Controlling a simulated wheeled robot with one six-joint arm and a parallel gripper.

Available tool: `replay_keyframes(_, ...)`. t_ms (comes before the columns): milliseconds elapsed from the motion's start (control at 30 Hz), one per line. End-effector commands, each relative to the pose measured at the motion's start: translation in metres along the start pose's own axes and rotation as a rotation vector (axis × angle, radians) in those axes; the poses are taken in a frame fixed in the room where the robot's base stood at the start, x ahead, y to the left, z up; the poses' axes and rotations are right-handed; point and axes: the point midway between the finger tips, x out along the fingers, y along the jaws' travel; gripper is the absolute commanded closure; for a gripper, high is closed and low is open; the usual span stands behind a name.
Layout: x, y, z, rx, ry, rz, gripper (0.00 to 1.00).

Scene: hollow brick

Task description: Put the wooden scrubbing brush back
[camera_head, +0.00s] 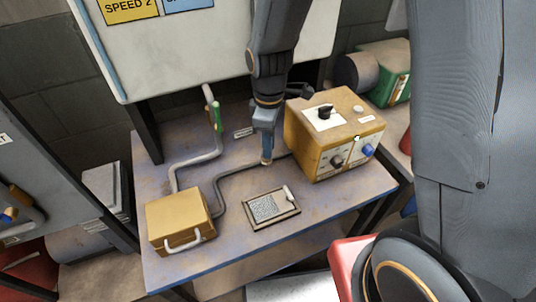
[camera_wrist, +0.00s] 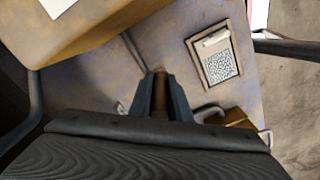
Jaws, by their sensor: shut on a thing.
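My gripper (camera_head: 267,147) points down over the middle of the bench, left of the yellow control box. In the wrist view my gripper (camera_wrist: 160,92) is shut on a narrow brown wooden piece (camera_wrist: 160,96), which looks like the wooden scrubbing brush. Only this brown part shows between the fingers; its bristles are not visible. In the head view a small brown tip (camera_head: 266,161) shows below the fingers. I cannot tell whether it touches the bench. A shallow framed tray (camera_head: 254,225) with a speckled grey pad and a small white piece lies in front of the gripper.
The bench (camera_head: 330,205) has free room around the tray. A yellow control box (camera_head: 335,135) with knobs stands right of my gripper. A smaller yellow box (camera_head: 175,222) with a handle stands front left. A grey pipe (camera_head: 196,160) and a dark cable cross the bench behind it.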

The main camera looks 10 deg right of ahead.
Motion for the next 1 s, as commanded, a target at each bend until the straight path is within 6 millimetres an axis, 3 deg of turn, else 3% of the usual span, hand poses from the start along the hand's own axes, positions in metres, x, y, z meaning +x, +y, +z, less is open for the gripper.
replay_keyframes(433, 0.042, -0.001, -0.001, -0.003, 0.000, 0.000, 1.00)
replay_keyframes(933, 0.050, 0.000, -0.001, -0.003, 0.001, 0.001, 1.00)
replay_keyframes(967, 0.050, 0.000, -0.001, -0.003, 0.001, 0.001, 0.78)
replay_keyframes(1000, 0.050, 0.000, -0.001, -0.003, 0.001, 0.001, 0.71)
